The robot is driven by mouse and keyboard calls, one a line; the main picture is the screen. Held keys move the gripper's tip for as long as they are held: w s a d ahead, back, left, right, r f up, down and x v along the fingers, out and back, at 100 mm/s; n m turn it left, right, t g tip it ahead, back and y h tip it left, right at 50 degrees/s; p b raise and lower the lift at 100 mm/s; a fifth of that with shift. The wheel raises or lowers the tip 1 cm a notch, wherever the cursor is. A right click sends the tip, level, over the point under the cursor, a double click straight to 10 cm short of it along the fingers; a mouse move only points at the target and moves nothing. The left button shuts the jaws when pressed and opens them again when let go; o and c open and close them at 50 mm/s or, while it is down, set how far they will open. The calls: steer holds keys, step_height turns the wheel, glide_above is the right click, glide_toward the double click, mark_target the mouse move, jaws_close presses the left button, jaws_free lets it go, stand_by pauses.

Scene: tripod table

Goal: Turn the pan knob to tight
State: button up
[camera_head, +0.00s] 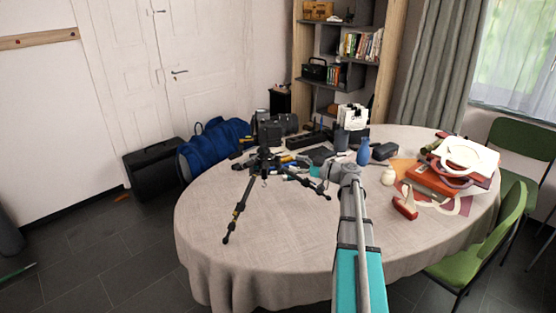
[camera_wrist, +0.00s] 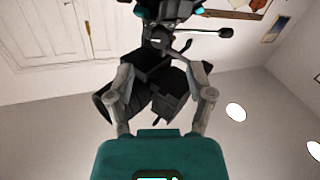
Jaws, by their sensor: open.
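A black tripod (camera_head: 238,208) stands with its legs spread on the round table, with a dark camera-like body (camera_head: 270,132) at its top. My gripper (camera_head: 318,171) is just right of the tripod head, low over the table. In the wrist view my gripper (camera_wrist: 158,82) is open, its two grey fingers apart. Black tripod parts (camera_wrist: 155,70) show beyond and between the fingers; I cannot tell whether they touch. I cannot single out the pan knob with certainty.
The table (camera_head: 280,250) has a light cloth, clear at the front left. A blue vase (camera_head: 363,152), a white jar (camera_head: 388,176), a red object (camera_head: 405,205) and stacked red items (camera_head: 437,180) lie right of my arm. Green chairs (camera_head: 490,245) stand at the right.

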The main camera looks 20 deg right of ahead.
mark_target(278, 159)
steer(key=x, duration=0.7)
steer(key=shift+w+a, duration=0.1)
steer(key=shift+c, duration=0.2)
jaws_close()
